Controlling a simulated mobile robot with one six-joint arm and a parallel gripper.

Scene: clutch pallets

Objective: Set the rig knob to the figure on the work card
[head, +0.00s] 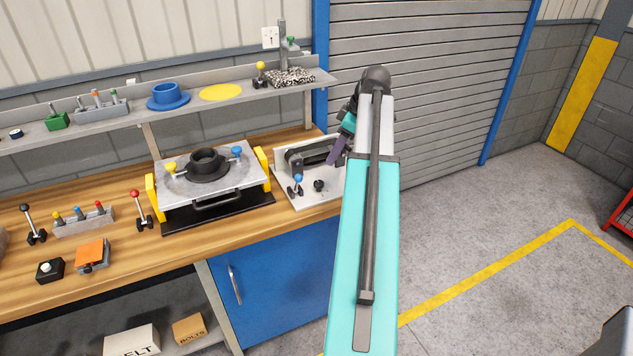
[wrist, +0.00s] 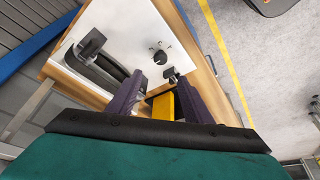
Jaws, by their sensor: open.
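The rig is a pale plate (head: 283,192) at the right end of the bench, with a dark bar and block (head: 295,160) along its back. A small black knob (head: 319,186) stands near its front; the wrist view shows the knob (wrist: 158,55) beyond my fingers, apart from them. Its setting is too small to read. My gripper (head: 337,150) hangs above the rig's right side. In the wrist view my gripper (wrist: 157,82) has its two purple fingers spread, open. I cannot make out a work card.
A blue-knobbed lever (head: 298,182) stands left of the rig knob. A clutch fixture (head: 232,195) with yellow ends stands further left. A shelf (head: 215,103) with several parts runs behind. A yellow piece (wrist: 163,105) shows between my fingers.

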